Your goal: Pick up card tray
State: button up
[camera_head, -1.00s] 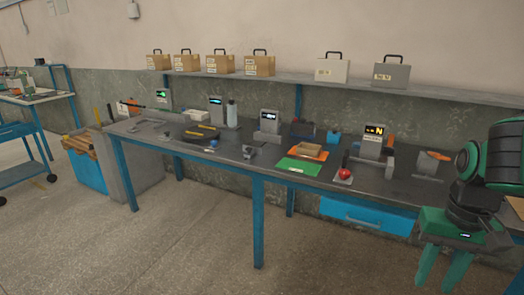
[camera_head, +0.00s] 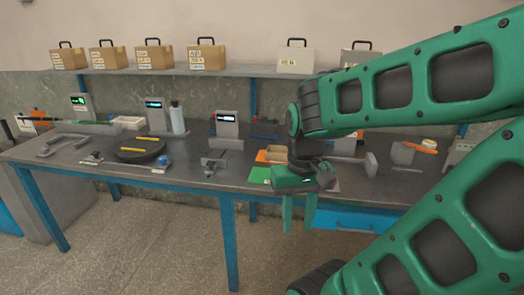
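An orange tray (camera_head: 263,157) with a tan, card-coloured piece (camera_head: 277,149) on it lies on the workbench (camera_head: 190,178). It looks like the card tray, but no label on it can be read. Its right part is hidden behind my arm. A green flat sheet (camera_head: 259,175) lies just in front of it. My gripper (camera_head: 299,225) points down, with two green fingers apart and nothing between them. In the picture it hangs in front of the bench edge, to the right of and lower than the tray.
A dark round plate (camera_head: 138,153) with yellow sticks lies to the left. A grey display stand (camera_head: 227,130) stands behind the tray's left. Several cases (camera_head: 205,55) stand on the wall shelf (camera_head: 230,71). A blue drawer (camera_head: 345,220) hangs under the bench.

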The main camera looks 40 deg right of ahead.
aim_at(273, 152)
jog(key=z, duration=0.6)
jog(key=i, duration=1.15)
jog(key=z, duration=0.75)
